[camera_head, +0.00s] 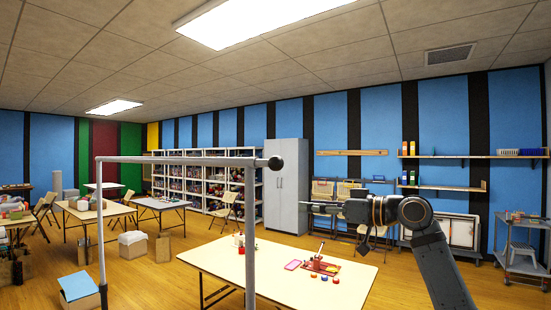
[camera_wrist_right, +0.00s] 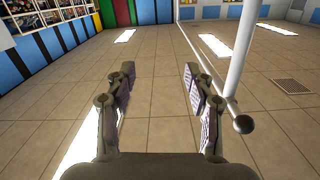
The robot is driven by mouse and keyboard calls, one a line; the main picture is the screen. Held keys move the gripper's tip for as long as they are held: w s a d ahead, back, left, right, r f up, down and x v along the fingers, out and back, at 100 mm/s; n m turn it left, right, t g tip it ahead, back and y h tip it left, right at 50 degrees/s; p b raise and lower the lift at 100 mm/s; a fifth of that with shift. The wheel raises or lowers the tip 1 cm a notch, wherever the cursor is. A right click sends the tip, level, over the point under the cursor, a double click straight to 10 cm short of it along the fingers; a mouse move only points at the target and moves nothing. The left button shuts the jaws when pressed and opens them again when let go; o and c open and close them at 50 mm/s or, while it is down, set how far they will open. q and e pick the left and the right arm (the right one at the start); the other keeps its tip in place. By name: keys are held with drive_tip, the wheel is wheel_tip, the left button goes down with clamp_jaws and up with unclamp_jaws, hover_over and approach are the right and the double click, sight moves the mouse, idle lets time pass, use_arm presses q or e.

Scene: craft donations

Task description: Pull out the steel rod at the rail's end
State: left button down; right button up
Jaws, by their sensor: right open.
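A grey metal rail (camera_head: 185,160) runs across the head view on upright posts and ends at the right in a dark round knob (camera_head: 275,162). In the wrist view the rail (camera_wrist_right: 243,55) and its knob (camera_wrist_right: 243,124) show to the right of the fingers. I cannot tell a separate steel rod from the rail. My right gripper (camera_head: 312,208) is below and to the right of the knob, with its fingers pointing left. In the wrist view the right gripper (camera_wrist_right: 158,80) is open, with nothing between its fingers. My left gripper is out of view.
A work table (camera_head: 290,277) with small craft items stands behind the rail. A tall grey cabinet (camera_head: 288,185) and white shelving (camera_head: 205,180) line the back. A wheeled cart (camera_head: 523,245) stands at the right. The air around the knob looks clear.

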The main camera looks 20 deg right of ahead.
sight(276, 162)
drive_tip(key=s+a+r+n+g+y, duration=0.1)
drive_tip(key=s+a+r+n, duration=0.15)
drive_tip(key=s+r, duration=0.4)
drive_tip(key=s+a+r+n+g+y, duration=0.1)
drive_tip(key=s+a+r+n+y, duration=0.15)
drive_tip(key=s+r, duration=0.35)
drive_tip(key=shift+n+h, duration=0.3)
drive_tip(key=shift+h, duration=0.05)
drive_tip(key=p+x, duration=0.2)
drive_tip(key=x, duration=0.1)
drive_tip(key=p+x, duration=0.2)
drive_tip(key=x, duration=0.1)
drive_tip(key=f+p+x, duration=0.1)
drive_tip(key=p+x, duration=0.1)
drive_tip(key=x, duration=0.1)
drive_tip(key=shift+w+a, duration=0.1)
drive_tip(key=shift+a, duration=0.05)
drive_tip(key=shift+w+a+f, duration=0.15)
drive_tip(key=shift+w, duration=0.1)
drive_tip(key=shift+c, duration=0.6)
clamp_jaws()
